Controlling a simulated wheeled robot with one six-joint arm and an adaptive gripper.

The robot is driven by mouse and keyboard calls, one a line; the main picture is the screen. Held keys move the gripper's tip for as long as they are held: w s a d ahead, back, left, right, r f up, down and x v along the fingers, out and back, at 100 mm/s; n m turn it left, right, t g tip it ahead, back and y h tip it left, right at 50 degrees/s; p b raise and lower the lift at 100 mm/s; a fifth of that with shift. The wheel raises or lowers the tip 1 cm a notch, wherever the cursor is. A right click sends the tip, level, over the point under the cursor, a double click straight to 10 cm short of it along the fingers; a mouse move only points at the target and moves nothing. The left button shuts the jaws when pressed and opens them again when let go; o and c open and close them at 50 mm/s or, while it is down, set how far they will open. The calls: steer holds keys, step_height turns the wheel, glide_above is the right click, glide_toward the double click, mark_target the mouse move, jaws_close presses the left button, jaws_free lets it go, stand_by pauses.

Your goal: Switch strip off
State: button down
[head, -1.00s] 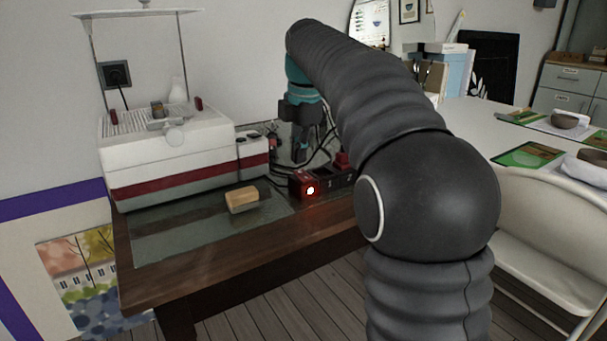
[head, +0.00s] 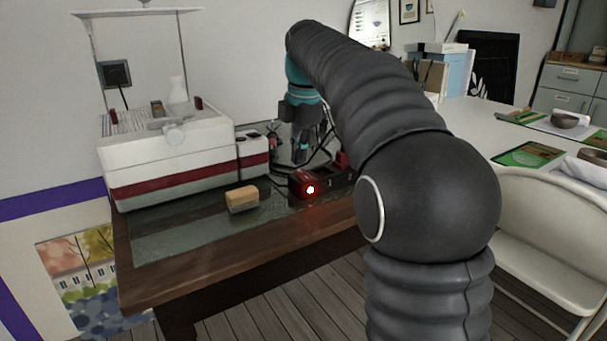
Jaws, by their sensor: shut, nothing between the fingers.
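The power strip (head: 334,182) is a dark bar near the right end of the wooden table. Its red switch end (head: 299,184) faces me, with a bright glowing light (head: 310,190) and a red glow on the table below it. My gripper (head: 301,158) points down just behind and above the strip's switch end. It is shut and empty. Whether its tips touch the strip I cannot tell. My arm hides the right end of the strip.
A white and red machine (head: 170,155) stands left on the table (head: 160,283). A tan block (head: 242,199) lies on the grey mat (head: 170,236) in front. Dark cables run behind the strip. A white chair (head: 540,215) stands at the right.

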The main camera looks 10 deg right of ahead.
steer(key=shift+f+b, duration=0.6)
steer(key=shift+f, duration=0.4)
stand_by(0.6)
steer(key=shift+r, duration=0.2)
steer(key=shift+r+p, duration=0.5)
steer(key=shift+p, duration=0.35)
steer(key=shift+s+r+m, duration=0.1)
steer(key=shift+s+m, duration=0.2)
steer(key=shift+s, duration=0.1)
steer(key=s+m, duration=0.1)
steer(key=s, duration=0.1)
steer(key=s+m, duration=0.2)
steer(key=s, duration=0.1)
steer(key=s+m+t, duration=0.1)
steer(key=s+m, duration=0.1)
steer(key=shift+s+f, duration=0.35)
steer(key=shift+s, duration=0.05)
steer(key=s+f+m+t, duration=0.1)
steer(key=s+f+m, duration=0.6)
steer(key=s, duration=0.4)
steer(key=s+f+m+t, duration=0.1)
steer(key=s+f+m, duration=0.6)
steer(key=s+m, duration=0.2)
steer(key=shift+s+f+t+h, duration=0.3)
steer(key=shift+s+f+t, duration=0.1)
steer(key=shift+s, duration=0.45)
